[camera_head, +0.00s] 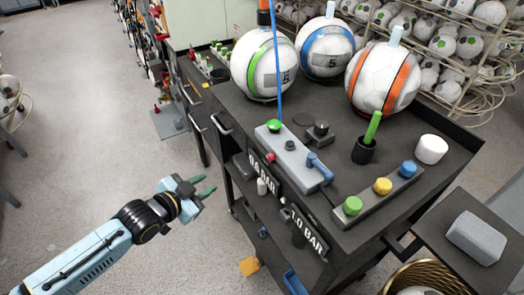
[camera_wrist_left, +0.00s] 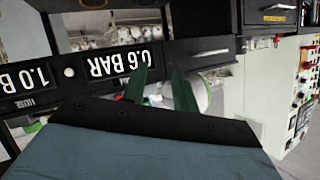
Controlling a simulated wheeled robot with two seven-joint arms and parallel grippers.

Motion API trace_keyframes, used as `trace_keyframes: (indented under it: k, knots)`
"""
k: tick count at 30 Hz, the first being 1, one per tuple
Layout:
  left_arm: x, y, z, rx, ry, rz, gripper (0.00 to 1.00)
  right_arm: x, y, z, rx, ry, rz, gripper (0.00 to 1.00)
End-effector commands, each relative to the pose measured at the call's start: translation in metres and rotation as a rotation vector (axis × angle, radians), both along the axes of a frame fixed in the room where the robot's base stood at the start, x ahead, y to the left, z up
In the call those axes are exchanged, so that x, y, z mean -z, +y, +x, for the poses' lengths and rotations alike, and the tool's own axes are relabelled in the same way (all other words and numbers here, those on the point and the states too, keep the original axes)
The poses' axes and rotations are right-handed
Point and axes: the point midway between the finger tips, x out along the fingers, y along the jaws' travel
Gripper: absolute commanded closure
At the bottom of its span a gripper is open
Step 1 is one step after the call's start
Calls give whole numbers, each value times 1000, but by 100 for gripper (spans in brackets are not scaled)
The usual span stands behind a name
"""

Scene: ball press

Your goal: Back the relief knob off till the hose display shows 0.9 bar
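The hose display (camera_head: 307,232) on the cart's front reads 1.0 BAR. In the left wrist view the hose display (camera_wrist_left: 28,80) is rotated and partly cut off. A second display (camera_head: 264,172) reads 0.6 BAR; it also shows in the left wrist view (camera_wrist_left: 110,64). Small knobs stick out of the cart front near the displays, one pale (camera_head: 262,186) and one dark (camera_head: 299,238). I cannot tell which is the relief knob. My left gripper (camera_head: 210,189) is left of the cart, apart from it, with its green fingers (camera_wrist_left: 158,85) parted and empty. My right gripper is out of view.
The cart top (camera_head: 230,105) carries striped balls (camera_head: 327,48), a grey hose unit (camera_head: 290,155) with a blue lever (camera_head: 318,167), and a coloured button bar (camera_head: 375,197). A side shelf holds a grey block (camera_head: 475,238). The floor (camera_head: 80,130) left of the cart is clear.

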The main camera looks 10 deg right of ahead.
Motion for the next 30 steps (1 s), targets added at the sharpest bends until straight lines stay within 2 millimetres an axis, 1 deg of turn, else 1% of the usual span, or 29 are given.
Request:
trace_keyframes:
  k: [1,3,6,9,11,14,17,27,30]
  knots:
    - [-38,-14,-8,79,-44,4,71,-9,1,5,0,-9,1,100]
    - [-67,-29,-23,166,-75,6,71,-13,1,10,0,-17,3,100]
    - [-93,-42,-43,251,-97,9,71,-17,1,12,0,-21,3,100]
    - [-105,-48,-55,296,-105,12,71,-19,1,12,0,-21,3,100]
    - [-106,-51,-58,309,-106,12,71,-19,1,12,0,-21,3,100]
    - [-104,-59,-55,312,-106,11,71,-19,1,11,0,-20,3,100]
    - [-99,-72,-48,312,-106,10,71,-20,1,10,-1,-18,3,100]
    - [-76,-125,-16,311,-107,10,71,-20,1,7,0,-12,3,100]
    - [-71,-137,-9,311,-107,11,71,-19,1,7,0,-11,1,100]
